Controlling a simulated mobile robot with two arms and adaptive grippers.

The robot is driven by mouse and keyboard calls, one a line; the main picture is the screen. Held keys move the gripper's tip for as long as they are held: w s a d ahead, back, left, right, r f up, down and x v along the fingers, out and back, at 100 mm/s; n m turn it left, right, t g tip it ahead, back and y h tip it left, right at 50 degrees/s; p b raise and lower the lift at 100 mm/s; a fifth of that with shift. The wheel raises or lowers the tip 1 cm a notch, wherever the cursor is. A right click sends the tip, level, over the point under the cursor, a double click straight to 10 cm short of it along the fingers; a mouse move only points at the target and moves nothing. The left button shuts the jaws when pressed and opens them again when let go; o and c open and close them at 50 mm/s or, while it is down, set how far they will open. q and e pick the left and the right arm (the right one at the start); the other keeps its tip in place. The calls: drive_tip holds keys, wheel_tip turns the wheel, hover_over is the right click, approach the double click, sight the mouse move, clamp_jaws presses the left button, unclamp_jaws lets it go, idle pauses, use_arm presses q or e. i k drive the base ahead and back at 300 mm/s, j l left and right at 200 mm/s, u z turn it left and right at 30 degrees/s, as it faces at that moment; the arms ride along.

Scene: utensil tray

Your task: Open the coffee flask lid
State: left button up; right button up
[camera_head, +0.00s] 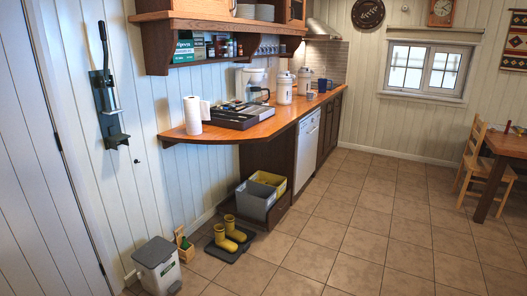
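A coffee maker (254,76) with a pale top stands on the wooden counter (290,112), behind the dark utensil tray (241,121). What looks like its glass flask (259,94) is small in view, and I cannot make out its lid. Neither of my grippers is in view.
A paper towel roll (192,116) stands at the counter's near left end. Below are grey and yellow bins (256,203), yellow boots (226,238) on a mat and a grey-lidded bin (157,268). The tiled floor (350,220) is clear; a chair (474,160) stands at right.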

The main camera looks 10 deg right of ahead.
sight(304, 80)
drive_tip(key=i+l+z, duration=0.4)
drive_tip(key=i, duration=0.15)
drive_tip(key=i+l+z, duration=0.35)
drive_tip(key=i, duration=0.25)
drive_tip(key=i+z, duration=0.4)
drive_tip(key=i, duration=2)
drive_tip(key=i+u, duration=0.15)
drive_tip(key=i, duration=0.3)
drive_tip(key=i+l+u, duration=0.2)
drive_tip(key=i, duration=0.25)
drive_tip(key=i+l+u, duration=0.15)
drive_tip(key=i, duration=0.3)
drive_tip(key=i+l+u, duration=0.15)
drive_tip(key=i, duration=0.3)
drive_tip(key=i+l+u, duration=0.2)
drive_tip(key=u, duration=0.15)
drive_tip(key=i+l+u, duration=0.85)
drive_tip(key=l+u, duration=0.2)
drive_tip(key=l, duration=0.15)
drive_tip(key=i+l+u, duration=0.1)
drive_tip(key=l+u, duration=0.25)
drive_tip(key=i+l+u, duration=0.1)
drive_tip(key=l, duration=0.45)
